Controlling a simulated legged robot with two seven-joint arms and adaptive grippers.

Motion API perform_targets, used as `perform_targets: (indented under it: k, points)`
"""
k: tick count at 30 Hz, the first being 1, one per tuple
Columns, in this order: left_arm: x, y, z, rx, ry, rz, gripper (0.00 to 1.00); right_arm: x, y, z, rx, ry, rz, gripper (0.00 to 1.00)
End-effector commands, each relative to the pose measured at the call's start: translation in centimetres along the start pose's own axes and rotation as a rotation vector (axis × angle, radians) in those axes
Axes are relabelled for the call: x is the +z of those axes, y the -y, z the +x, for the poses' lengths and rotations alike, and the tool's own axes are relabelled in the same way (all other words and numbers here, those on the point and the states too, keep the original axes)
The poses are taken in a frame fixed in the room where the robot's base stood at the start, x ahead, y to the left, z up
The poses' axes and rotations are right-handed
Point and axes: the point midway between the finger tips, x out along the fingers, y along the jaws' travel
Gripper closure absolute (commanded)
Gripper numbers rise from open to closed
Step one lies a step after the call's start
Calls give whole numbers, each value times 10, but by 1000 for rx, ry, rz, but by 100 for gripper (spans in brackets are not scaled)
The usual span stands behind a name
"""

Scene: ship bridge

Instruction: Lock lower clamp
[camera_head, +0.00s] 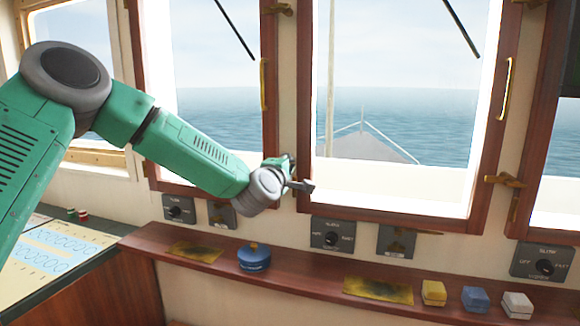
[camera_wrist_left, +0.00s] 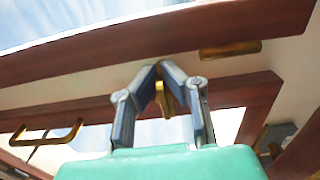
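In the head view the gripper hides this clamp. My right gripper is in neither view.
Another brass clamp (camera_head: 505,181) is on the middle window's right frame, and a brass handle (camera_head: 506,89) is above it. A wooden ledge (camera_head: 310,282) below carries a blue round container (camera_head: 254,257) and yellow (camera_head: 434,292), blue (camera_head: 475,299) and white (camera_head: 517,305) blocks. Control boxes (camera_head: 332,234) line the wall.

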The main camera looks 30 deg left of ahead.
Motion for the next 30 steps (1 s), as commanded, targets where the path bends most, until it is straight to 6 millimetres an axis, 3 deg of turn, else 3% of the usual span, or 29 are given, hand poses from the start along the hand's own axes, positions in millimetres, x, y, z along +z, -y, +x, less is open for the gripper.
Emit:
perform_targets:
  k: [1,18,21,30]
  points:
    - [0,11,-2,-21,2,14,100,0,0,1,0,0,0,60]
    - [0,12,-2,-23,3,44,100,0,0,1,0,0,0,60]
    - [0,11,-2,-21,3,44,73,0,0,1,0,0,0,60]
    - [1,5,-2,-9,2,43,73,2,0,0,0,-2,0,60]
